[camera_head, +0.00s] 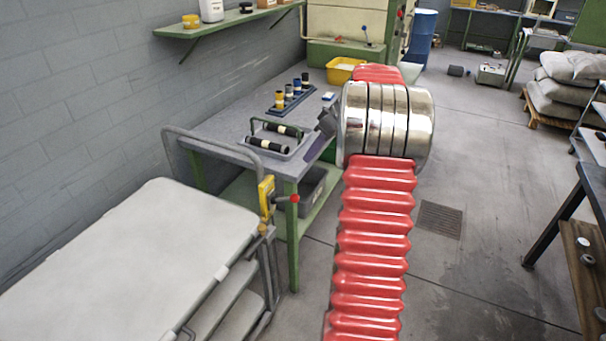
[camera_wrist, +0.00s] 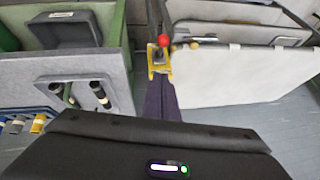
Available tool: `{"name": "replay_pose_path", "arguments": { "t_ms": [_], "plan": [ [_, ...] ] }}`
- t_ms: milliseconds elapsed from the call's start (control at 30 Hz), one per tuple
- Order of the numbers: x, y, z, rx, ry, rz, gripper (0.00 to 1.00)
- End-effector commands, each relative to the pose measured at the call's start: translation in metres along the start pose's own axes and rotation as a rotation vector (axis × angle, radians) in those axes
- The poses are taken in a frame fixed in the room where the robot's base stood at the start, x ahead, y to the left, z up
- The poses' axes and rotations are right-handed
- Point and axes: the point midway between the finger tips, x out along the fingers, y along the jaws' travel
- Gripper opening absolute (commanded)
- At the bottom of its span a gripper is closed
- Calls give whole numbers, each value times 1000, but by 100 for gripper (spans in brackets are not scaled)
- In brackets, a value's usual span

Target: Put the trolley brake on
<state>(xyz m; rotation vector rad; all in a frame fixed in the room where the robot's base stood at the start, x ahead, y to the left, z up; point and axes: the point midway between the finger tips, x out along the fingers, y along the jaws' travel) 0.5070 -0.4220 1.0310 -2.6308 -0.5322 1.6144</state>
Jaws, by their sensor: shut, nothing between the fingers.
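The trolley (camera_head: 130,260) with a pale grey top stands at lower left in the head view; it also shows at upper right in the wrist view (camera_wrist: 240,75). Its yellow brake bracket (camera_head: 266,196) is at the corner by the workbench, with a lever ending in a red knob (camera_head: 295,198) that points right. In the wrist view the red knob (camera_wrist: 163,40) shows above the yellow bracket (camera_wrist: 159,68). My gripper (camera_wrist: 160,80) is shut and empty, its dark fingers pointing towards the bracket. Contact cannot be told. In the head view my gripper (camera_head: 318,146) is partly hidden by my arm.
A workbench (camera_head: 225,128) with a green frame stands behind the trolley. It carries a tray of dark cylinders (camera_head: 275,140), a rack of small cylinders (camera_head: 290,93) and a yellow bin (camera_head: 345,70). A grey box (camera_head: 312,186) is on its lower shelf.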

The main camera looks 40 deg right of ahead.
Motion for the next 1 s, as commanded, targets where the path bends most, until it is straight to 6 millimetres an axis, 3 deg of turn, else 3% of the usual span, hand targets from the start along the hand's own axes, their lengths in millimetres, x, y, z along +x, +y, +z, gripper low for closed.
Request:
{"name": "replay_pose_path", "arguments": {
  "t_ms": [267,700,1000],
  "plan": [
    [30,-1,0,1,-2,-4,0],
    [98,-1,1,1,-2,-4,0],
    [122,0,26,2,-1,-1,0]
  ]
}}
